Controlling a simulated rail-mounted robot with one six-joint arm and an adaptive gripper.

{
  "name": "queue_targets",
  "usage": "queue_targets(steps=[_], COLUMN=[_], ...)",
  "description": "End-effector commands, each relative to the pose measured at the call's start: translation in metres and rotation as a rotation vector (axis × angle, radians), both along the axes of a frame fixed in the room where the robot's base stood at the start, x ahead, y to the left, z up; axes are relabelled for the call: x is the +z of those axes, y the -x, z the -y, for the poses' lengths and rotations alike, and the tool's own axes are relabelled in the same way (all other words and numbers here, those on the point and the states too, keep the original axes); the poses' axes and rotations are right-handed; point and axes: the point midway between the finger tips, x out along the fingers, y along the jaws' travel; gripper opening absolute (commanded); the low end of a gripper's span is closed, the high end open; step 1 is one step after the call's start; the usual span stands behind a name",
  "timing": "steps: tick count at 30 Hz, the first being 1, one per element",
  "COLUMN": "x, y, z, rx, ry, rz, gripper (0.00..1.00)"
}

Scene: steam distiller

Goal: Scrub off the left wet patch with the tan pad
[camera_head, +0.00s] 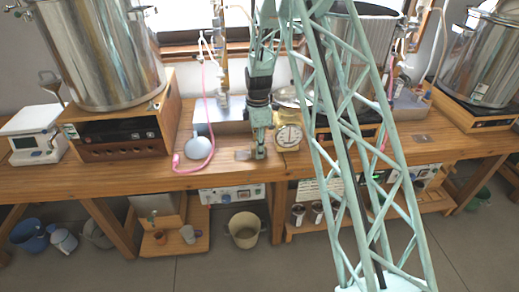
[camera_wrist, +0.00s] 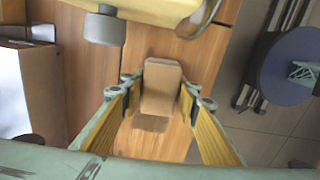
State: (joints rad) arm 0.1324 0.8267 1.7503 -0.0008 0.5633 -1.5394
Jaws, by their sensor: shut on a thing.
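My gripper (camera_head: 260,152) points down at the front part of the wooden bench, left of the dial scale. In the wrist view my gripper (camera_wrist: 161,92) is shut on the tan pad (camera_wrist: 162,82), a small block between the two yellow-lined fingers. The pad is close above the bench top or on it; I cannot tell if it touches. A greyish patch (camera_head: 243,155), which looks like the left wet patch, lies on the bench just left of my gripper. Another dark patch (camera_head: 421,138) lies farther right on the bench. In the wrist view a darker area below the pad may be wet or shadow.
A dial scale (camera_head: 288,134) stands just right of my gripper. A pink hose (camera_head: 209,120) and a grey round bulb (camera_head: 198,147) lie to the left. A large steel pot (camera_head: 108,50) stands on a wooden-sided unit at left. The bench's front edge is close.

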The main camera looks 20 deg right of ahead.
Motion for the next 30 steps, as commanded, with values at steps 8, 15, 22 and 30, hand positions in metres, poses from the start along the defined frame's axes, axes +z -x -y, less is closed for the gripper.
queue_targets(steps=[8, 15, 22, 30], x=[-0.001, -0.001, 0.000, 0.000], y=[-0.002, -0.005, -0.006, -0.007], z=[-0.017, -0.029, -0.033, -0.033], rx=[0.003, 0.001, 0.001, 0.001], ry=[-0.001, 0.000, 0.000, 0.000], rz=[-0.003, -0.003, -0.003, -0.002], gripper=[0.20, 0.20, 0.20, 0.20])
